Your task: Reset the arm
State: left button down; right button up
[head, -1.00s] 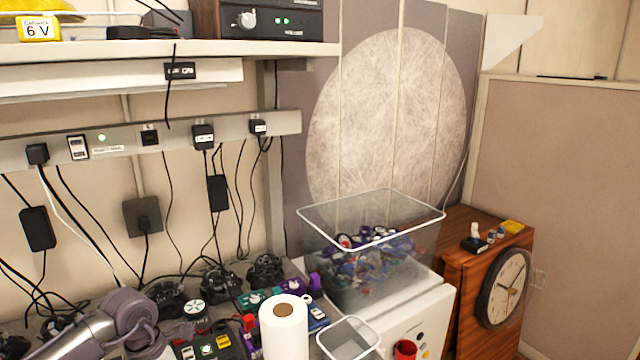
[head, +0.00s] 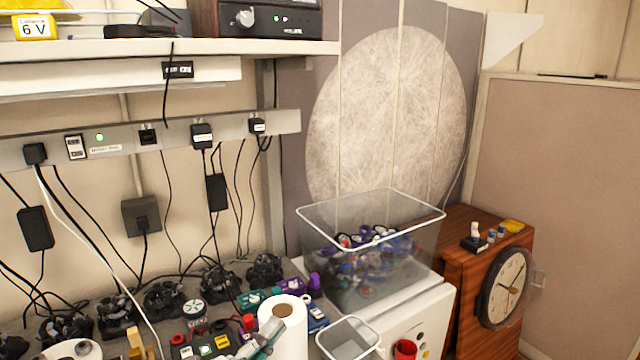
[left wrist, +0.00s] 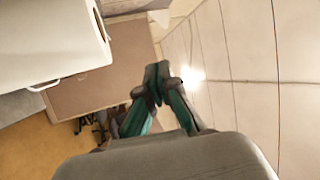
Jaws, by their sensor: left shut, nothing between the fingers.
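My left gripper (head: 268,341) shows at the bottom of the head view, its green-and-grey fingers in front of the lower part of the white paper roll (head: 284,311). I cannot tell whether it touches the roll. In the left wrist view its fingers (left wrist: 158,82) meet at the tips and hold nothing. Most of my left arm is below the head view's edge. My right gripper is in neither view.
A wooden cabinet with clock (head: 506,288) stands right.

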pick_arm(q)
jog(key=s+a+f+n+g+y, duration=0.2)
jog(key=s+a+f+n+y, duration=0.1)
jog(key=a+f+n+y, duration=0.5)
jog(key=s+a+f+n+g+y, duration=0.2)
jog(key=s+a+f+n+y, duration=0.35)
jog(key=n, duration=0.45)
jog(key=s+f+n+g+h, duration=0.1)
jog(key=s+f+n+g, duration=0.1)
jog(key=s+f+g, duration=0.55)
jog(key=s+f+n+g, duration=0.1)
jog(key=s+f+g, duration=0.3)
jog(key=s, duration=0.6)
notch_tip(320, 180, down, 29)
jog(key=s+b, duration=0.1)
jog(key=b, duration=0.2)
jog(key=s+a+f+g+b, duration=0.1)
jog(key=s+a+f+b, duration=0.1)
jog(key=s+f, duration=1.5)
notch_tip(320, 180, down, 3)
jog(key=shift+r+b, duration=0.1)
jog(key=shift+b, duration=0.45)
